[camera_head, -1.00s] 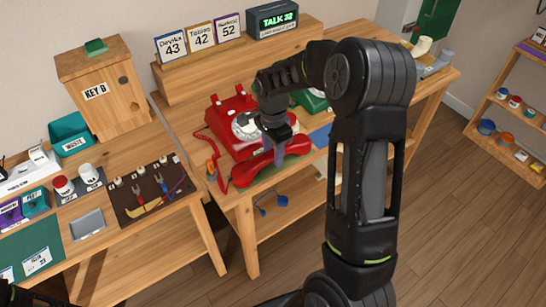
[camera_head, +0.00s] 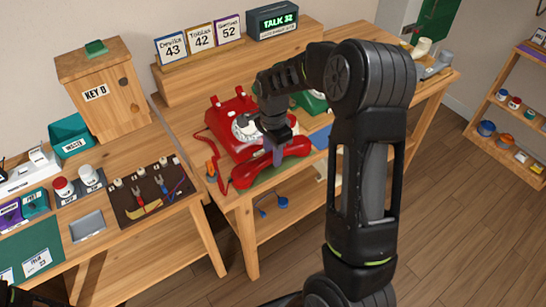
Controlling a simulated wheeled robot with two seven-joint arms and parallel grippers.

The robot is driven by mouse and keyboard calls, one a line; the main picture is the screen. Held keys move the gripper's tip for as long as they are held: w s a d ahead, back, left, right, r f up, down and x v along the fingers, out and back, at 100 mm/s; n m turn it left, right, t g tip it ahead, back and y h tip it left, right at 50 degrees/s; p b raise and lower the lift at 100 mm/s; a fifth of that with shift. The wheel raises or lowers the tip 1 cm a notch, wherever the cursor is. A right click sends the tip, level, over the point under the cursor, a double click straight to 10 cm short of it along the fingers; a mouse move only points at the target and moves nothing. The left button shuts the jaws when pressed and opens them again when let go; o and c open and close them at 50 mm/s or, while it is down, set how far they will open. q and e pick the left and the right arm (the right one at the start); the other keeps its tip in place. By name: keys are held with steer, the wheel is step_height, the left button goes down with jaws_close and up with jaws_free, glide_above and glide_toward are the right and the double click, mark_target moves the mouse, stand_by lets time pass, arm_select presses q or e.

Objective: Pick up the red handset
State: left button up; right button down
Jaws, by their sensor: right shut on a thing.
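The red handset (camera_head: 246,179) lies in front of the red dial phone (camera_head: 229,112) on the wooden desk, with a red cord at its left. My right gripper (camera_head: 277,157) comes down from above and is shut on the middle of the handset. Its fingers partly hide the grip, and both ends of the handset show on either side. I cannot tell whether the handset is clear of the desk.
A green phone (camera_head: 313,100) stands right of the red one, partly behind my right arm. The left bench holds a tool mat (camera_head: 151,191) and a KEY box (camera_head: 104,92).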

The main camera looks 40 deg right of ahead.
step_height(320, 180, up, 10)
steer(key=shift+b, duration=0.45)
steer(key=shift+d, duration=0.1)
stand_by(0.5)
